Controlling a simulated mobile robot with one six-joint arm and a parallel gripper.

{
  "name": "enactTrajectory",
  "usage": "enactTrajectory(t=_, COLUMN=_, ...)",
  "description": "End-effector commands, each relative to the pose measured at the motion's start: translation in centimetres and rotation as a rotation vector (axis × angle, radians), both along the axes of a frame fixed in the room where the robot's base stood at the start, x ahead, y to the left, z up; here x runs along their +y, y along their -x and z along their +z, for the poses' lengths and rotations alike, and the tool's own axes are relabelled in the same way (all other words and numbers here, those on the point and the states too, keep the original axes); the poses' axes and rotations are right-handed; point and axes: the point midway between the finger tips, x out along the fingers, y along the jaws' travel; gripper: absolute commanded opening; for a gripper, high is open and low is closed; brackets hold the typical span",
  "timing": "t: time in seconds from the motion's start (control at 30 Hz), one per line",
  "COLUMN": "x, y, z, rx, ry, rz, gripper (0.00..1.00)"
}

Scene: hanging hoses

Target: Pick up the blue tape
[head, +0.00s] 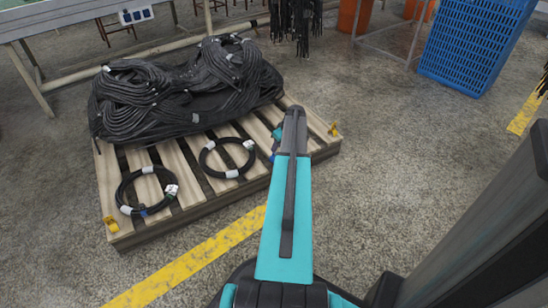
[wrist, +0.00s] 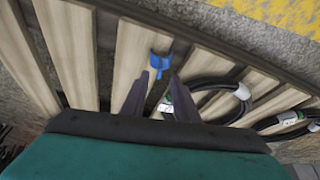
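The blue tape (wrist: 159,62) is a small bright blue piece on a pale wooden slat in the wrist view. My gripper (wrist: 158,82) is open, with its two dark fingers apart. The tape appears just beyond and between the fingertips; I cannot tell whether they touch it or how high they are above it. In the head view my arm hides most of the gripper and the area around the tape.
The pallet (head: 185,160) carries a large heap of black hoses (head: 185,90) at its back. Two black coils, a left coil (head: 126,196) and a right coil (head: 204,157), lie in front. A blue crate (head: 475,45) stands back right. Floor right of the pallet is clear.

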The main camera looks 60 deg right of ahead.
Motion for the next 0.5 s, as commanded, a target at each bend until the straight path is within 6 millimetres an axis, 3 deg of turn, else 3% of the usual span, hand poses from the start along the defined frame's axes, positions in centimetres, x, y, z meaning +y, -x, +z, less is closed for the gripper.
enactTrajectory(t=0.5, x=-0.6, y=-1.8, z=-4.3, rx=0.001, ry=0.0, rz=0.0, gripper=0.27)
